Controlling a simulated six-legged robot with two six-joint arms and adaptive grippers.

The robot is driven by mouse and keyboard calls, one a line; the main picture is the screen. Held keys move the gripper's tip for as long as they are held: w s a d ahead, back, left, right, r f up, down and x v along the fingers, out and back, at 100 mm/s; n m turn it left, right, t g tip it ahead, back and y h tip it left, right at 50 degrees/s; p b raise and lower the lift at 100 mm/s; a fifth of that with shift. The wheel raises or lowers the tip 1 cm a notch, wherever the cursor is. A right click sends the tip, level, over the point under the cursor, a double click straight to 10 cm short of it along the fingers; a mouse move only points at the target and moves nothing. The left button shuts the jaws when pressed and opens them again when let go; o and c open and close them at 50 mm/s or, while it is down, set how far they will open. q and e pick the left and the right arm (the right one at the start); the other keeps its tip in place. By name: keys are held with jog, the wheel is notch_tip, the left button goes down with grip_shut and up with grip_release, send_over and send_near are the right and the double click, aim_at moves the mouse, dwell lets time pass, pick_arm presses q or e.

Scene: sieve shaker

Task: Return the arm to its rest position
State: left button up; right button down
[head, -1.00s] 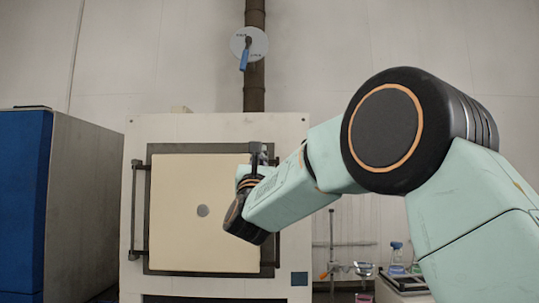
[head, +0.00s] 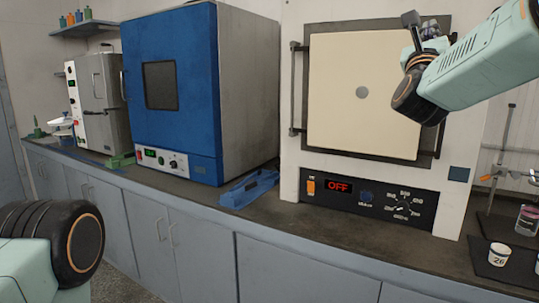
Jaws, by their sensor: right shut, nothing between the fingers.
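My right arm comes in from the upper right, pale green with a black wrist. My right gripper (head: 430,30) is small and dark, partly hidden behind the wrist and forearm, in front of the upper right of the furnace door (head: 340,110). It is shut with nothing in it. I cannot tell its exact gap to the door. A black joint of my left arm (head: 70,245) shows at the lower left; its gripper is outside the view.
The white furnace (head: 465,130) stands on the counter with its door shut and a panel reading OFF (head: 338,186). A blue oven (head: 165,130) and a grey unit (head: 100,100) stand left.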

jog(key=w+a+f+n+g+y, duration=0.15)
jog(key=f+n+y, duration=0.25)
jog(key=f+n, duration=0.65)
jog(key=w+a+f+n+g+y, duration=0.1)
jog(key=a+f+n+y, duration=0.25)
jog(key=f+n, duration=0.65)
jog(key=s+a+f+n+g+y, duration=0.25)
jog(key=s+f+n, duration=0.2)
jog(key=f, duration=0.85)
jog(key=s+a+f+n+g+y, duration=0.1)
jog(key=s+f+n+g+y, duration=0.3)
jog(key=f, duration=1)
jog(key=s+a+f+n+g, duration=0.3)
jog(key=s+f+n+g, duration=0.4)
jog(key=s+f, duration=1.2)
jog(key=s+f+n+g, duration=0.1)
jog(key=s+f, duration=0.3)
jog(key=s, duration=0.7)
jog(key=s+f+n+g, duration=0.1)
jog(key=s+f+g, duration=0.3)
jog(key=s, duration=0.7)
jog(key=shift+s+a, duration=0.15)
jog(key=shift+a, duration=0.15)
jog(key=shift+f, duration=0.1)
